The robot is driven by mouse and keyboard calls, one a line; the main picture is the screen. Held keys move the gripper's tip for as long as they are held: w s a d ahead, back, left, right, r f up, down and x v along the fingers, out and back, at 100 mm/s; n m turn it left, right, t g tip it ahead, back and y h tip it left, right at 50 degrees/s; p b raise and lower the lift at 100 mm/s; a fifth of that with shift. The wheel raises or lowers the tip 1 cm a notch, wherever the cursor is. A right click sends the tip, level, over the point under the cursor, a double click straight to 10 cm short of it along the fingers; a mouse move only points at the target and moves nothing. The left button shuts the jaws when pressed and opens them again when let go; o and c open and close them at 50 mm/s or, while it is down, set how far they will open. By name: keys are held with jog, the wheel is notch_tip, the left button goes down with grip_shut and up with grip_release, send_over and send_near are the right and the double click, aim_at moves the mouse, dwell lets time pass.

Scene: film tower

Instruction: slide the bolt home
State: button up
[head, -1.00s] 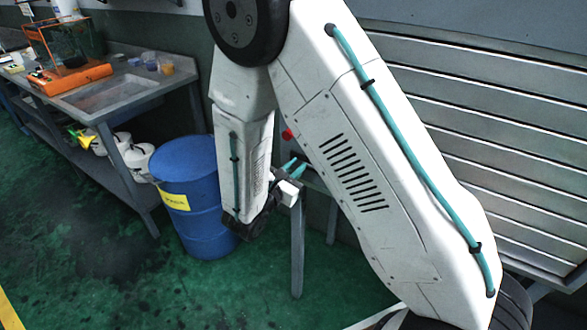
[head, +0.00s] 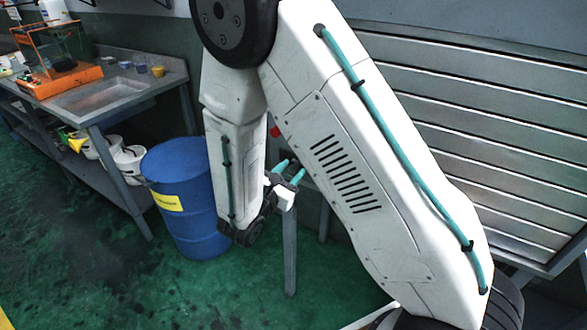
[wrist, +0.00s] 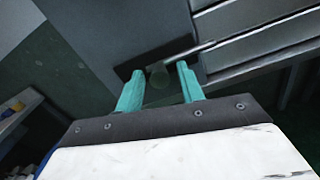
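In the wrist view a bolt shows ahead of my gripper: a thin metal rod (wrist: 192,51) lies slanted across a dark plate (wrist: 128,68) on a grey panel. A dull round knob (wrist: 158,76) sits at the rod's left end and appears between my fingers. My gripper (wrist: 160,71) is open, with a gap showing on both sides of the knob; I cannot tell how far ahead the knob is. In the head view my gripper (head: 289,170) shows small beyond my forearm, its teal fingers apart. The bolt cannot be made out there; my arm covers much of that area.
A blue drum (head: 183,225) stands left of my forearm. A grey workbench (head: 130,105) with an orange-framed device (head: 62,82) and small cups runs along the left. A ribbed metal shutter (head: 500,125) fills the right. The green floor (head: 90,265) at lower left is clear.

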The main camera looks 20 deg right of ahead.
aim_at(290, 172)
jog(key=v, duration=0.6)
dwell(0.3)
jog(key=s+d+r+m+g+y, duration=0.1)
jog(key=s+d+r+m+g, duration=0.25)
jog(key=s+m+g, duration=0.3)
jog(key=s+d+r+m+g+y, duration=0.2)
jog(key=s+d+m+g, duration=0.25)
jog(key=s+g, duration=0.3)
jog(key=s+a+r+m+t+y, duration=0.1)
jog(key=s+r+m+t+y, duration=0.3)
jog(key=s+r+m+y, duration=0.7)
notch_tip(290, 172, up, 2)
jog(key=shift+s+r+m+t+y, duration=0.2)
jog(key=shift+s+m+t+y, duration=0.1)
jog(key=shift+s+m+t, duration=0.15)
jog(key=shift+a, duration=0.1)
